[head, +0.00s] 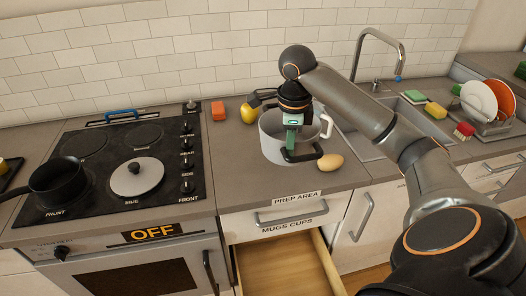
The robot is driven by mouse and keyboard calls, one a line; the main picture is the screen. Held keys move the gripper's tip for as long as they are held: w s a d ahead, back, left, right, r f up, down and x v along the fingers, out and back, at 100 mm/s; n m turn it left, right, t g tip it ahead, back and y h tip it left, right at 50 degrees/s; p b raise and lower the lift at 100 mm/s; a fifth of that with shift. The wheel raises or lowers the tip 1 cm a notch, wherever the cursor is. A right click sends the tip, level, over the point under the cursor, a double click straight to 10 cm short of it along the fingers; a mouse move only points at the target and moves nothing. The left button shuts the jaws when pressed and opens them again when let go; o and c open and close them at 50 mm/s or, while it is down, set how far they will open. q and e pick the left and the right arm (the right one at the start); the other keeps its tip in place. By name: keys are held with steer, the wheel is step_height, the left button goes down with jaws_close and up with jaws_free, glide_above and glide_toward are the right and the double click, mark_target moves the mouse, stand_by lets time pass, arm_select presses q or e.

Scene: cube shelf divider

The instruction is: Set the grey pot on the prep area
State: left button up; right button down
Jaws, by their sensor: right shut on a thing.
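The light grey pot (270,143) is upright over the counter's prep area, behind the "PREP AREA" label (295,197) on the front edge. One pot handle (326,125) shows at its right side. My right gripper (301,155) comes down from above and is shut on the pot at its near side; the gripper hides part of the pot's wall and inside. I cannot tell whether the pot's base touches the counter. My left gripper is not in view.
A potato (330,162) lies just right of the pot. The stove (95,215) with a black pan (57,185) is left, the sink (365,142) right. A drawer (285,270) below stands open.

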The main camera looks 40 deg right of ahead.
mark_target(269, 144)
steer(key=w+f, duration=0.1)
steer(key=w, duration=0.1)
steer(key=w+f, duration=0.1)
steer(key=w, duration=0.1)
steer(key=w+f, duration=0.1)
steer(key=w, duration=0.1)
steer(key=shift+w+a+f, duration=0.1)
steer(key=shift+w+a, duration=0.05)
steer(key=shift+w, duration=0.25)
steer(key=shift+w+f, duration=0.7)
steer(key=shift+f, duration=0.7)
steer(key=shift+w+f, duration=0.75)
steer(key=shift+f, duration=0.6)
steer(key=shift+w+f, duration=0.7)
steer(key=shift+f, duration=0.7)
steer(key=shift+f, duration=0.15)
steer(key=c, duration=1.4)
jaws_free()
steer(key=shift+f, duration=0.1)
steer(key=o, duration=0.4)
